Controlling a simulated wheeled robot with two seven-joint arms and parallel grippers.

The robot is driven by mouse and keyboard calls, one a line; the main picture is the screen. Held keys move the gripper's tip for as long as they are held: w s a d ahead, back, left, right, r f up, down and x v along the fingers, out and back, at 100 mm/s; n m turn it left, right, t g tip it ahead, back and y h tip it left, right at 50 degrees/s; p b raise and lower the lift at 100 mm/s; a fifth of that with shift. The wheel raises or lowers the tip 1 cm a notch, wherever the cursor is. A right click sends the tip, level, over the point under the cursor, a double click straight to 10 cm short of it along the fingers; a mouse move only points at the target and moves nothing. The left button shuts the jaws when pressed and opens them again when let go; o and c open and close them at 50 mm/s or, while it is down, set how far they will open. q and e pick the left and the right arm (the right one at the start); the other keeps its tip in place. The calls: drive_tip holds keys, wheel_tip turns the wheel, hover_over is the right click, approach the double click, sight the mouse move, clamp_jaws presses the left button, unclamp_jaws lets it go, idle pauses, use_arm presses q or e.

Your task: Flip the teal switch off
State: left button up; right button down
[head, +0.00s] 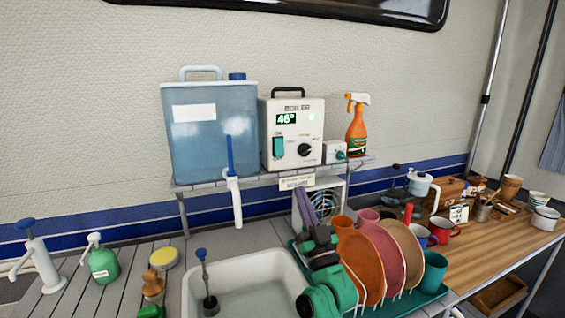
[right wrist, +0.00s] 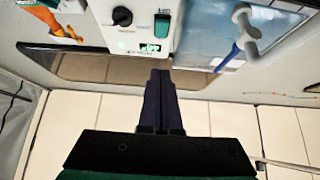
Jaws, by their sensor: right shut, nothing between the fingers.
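The teal switch (head: 279,147) is on the front of the white boiler (head: 306,165), left of a black knob, with a label above it. Its tilt is too small to tell. The boiler's display reads 46° and a green light glows beside it. In the right wrist view the boiler appears upside down at the top, with the teal switch (right wrist: 163,23) near the top edge. My right gripper (head: 301,191) is shut and empty, below the boiler and apart from the switch. Its dark fingers (right wrist: 160,72) point toward the boiler. My left gripper is not in view.
The boiler stands on a narrow shelf between a blue water tank (head: 210,135) and a small box with a teal knob (head: 336,152). An orange spray bottle (head: 357,130) is farther right. Below are a sink (head: 225,268) and a dish rack with plates (head: 390,255).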

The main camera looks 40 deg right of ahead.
drive_tip(key=p, duration=0.4)
approach(279, 148)
wheel_tip(279, 148, up, 4)
drive_tip(key=w, duration=0.2)
drive_tip(key=w+d, duration=0.1)
drive_tip(key=w, duration=0.1)
drive_tip(key=shift+d+f, duration=0.2)
drive_tip(key=shift+w+d+f, duration=0.15)
drive_tip(key=shift+w, duration=0.1)
